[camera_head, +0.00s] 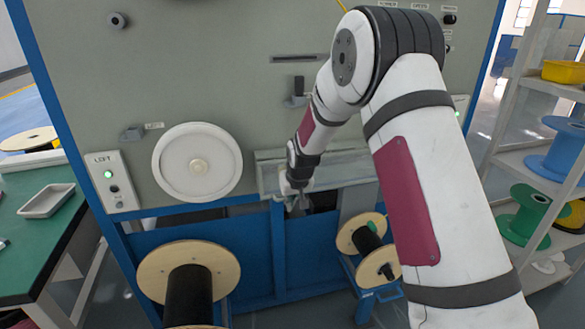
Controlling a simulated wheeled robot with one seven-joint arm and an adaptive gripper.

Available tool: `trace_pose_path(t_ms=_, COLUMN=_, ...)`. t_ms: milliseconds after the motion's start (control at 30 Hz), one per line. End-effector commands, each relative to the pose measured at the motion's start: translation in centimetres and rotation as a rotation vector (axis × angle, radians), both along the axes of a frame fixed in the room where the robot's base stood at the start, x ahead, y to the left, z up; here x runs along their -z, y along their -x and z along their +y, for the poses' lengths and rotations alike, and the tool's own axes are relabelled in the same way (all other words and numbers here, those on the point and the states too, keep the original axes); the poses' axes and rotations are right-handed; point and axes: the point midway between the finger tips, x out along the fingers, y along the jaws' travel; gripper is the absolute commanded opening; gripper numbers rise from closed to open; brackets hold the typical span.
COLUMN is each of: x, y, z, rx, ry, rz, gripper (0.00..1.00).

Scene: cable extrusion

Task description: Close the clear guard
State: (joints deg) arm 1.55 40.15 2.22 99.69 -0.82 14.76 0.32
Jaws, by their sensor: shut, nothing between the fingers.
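What looks like the clear guard (270,177) is a pale, see-through panel with a light frame, low on the grey machine front, right of the white wheel. My arm crosses in front of it and hides part of it. I cannot tell how far open the guard stands. My gripper (296,206) points down at the guard's lower edge, near its left part. It is shut with nothing held. I cannot tell whether it touches the guard.
A white wheel (197,163) and a control box (112,182) are on the machine front (220,80). Wooden-flanged spools (155,272) stand below. A green table (30,245) is at left. A shelf (520,160) with blue and green spools is at right.

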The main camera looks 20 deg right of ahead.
Motion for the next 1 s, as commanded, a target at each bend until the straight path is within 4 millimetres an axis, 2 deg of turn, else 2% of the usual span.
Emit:
trace_pose_path(t_ms=100, x=1.1, y=-0.9, z=0.0, rx=0.0, ry=0.0, rz=-0.002, gripper=0.0)
trace_pose_path(t_ms=333, x=2.0, y=-1.8, z=0.0, rx=0.0, ry=0.0, rz=-0.002, gripper=0.0)
trace_pose_path(t_ms=1000, x=2.2, y=-2.4, z=0.0, rx=0.0, ry=0.0, rz=-0.005, gripper=0.0)
